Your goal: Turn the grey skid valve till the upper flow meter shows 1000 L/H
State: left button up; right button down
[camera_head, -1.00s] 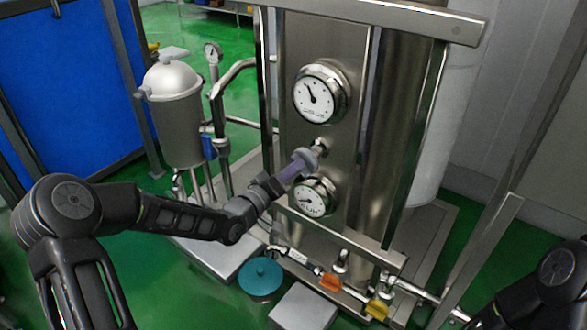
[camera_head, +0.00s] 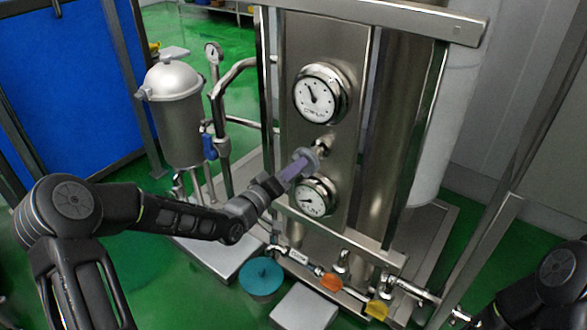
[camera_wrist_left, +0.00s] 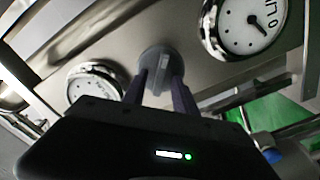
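The grey skid valve (camera_wrist_left: 158,62) is a round knob with a raised bar on the steel panel, between two dials. In the head view my left gripper (camera_head: 303,163) reaches it from the lower left. In the left wrist view its two fingers (camera_wrist_left: 161,82) lie on either side of the bar and appear closed on it. The upper flow meter (camera_head: 320,94) is a white round dial with its needle pointing up and slightly left; its numbers are too small to read. The lower dial (camera_head: 314,198) is partly behind my gripper. My right gripper is out of view.
An orange handle (camera_head: 330,282) and a yellow handle (camera_head: 377,308) sit on the pipe below the panel. A teal-lidded pot (camera_head: 262,276) stands on the floor. A steel vessel (camera_head: 174,98) and a blue-handled valve (camera_head: 208,146) stand at left.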

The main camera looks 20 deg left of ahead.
pick_arm(q)
jog(key=v, duration=0.8)
jog(key=shift+w+d, duration=0.1)
dwell(0.3)
